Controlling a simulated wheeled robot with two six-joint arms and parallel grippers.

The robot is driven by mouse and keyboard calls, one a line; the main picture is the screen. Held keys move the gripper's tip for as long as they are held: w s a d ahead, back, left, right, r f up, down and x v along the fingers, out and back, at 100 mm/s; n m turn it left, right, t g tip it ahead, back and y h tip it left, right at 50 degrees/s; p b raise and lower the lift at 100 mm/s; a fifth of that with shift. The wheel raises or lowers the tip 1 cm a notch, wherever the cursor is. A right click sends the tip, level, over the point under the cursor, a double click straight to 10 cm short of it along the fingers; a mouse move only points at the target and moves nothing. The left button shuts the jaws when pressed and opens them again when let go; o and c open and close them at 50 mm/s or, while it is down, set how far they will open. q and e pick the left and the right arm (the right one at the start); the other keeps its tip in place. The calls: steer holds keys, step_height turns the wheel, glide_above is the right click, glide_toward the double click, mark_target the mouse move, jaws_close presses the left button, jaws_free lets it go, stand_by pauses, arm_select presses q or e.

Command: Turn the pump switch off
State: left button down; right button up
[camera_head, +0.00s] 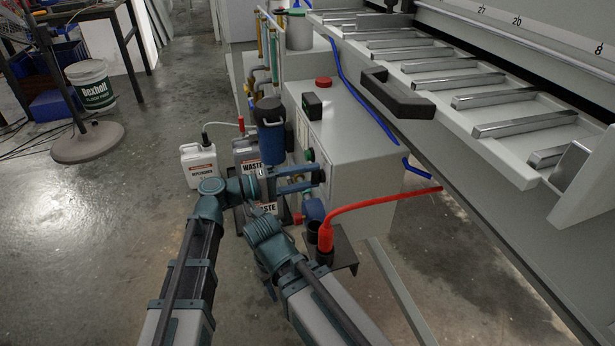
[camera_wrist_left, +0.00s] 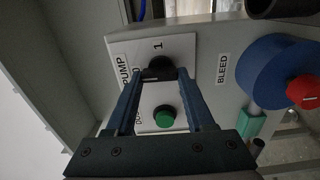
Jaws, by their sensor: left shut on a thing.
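Which mark the knob points to is not clear. In the head view my left gripper (camera_head: 314,178) reaches the front face of the grey cabinet (camera_head: 352,140), and the knob is mostly hidden there. My right arm shows low in the middle, but its fingers are not visible.
A green button (camera_wrist_left: 165,116) sits just below the knob, and a blue part with a red cap (camera_wrist_left: 303,91) is to the right. A blue cylinder (camera_head: 270,135), waste jugs (camera_head: 250,165) and a red hose (camera_head: 375,200) crowd the arms. Open floor lies left.

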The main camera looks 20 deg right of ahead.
stand_by(0.4)
arm_select(q)
steer(key=shift+c, duration=1.3)
jaws_free()
steer(key=shift+a, duration=0.1)
steer(key=a, duration=1.3)
steer(key=shift+s+a, duration=0.2)
steer(key=shift+a, duration=0.15)
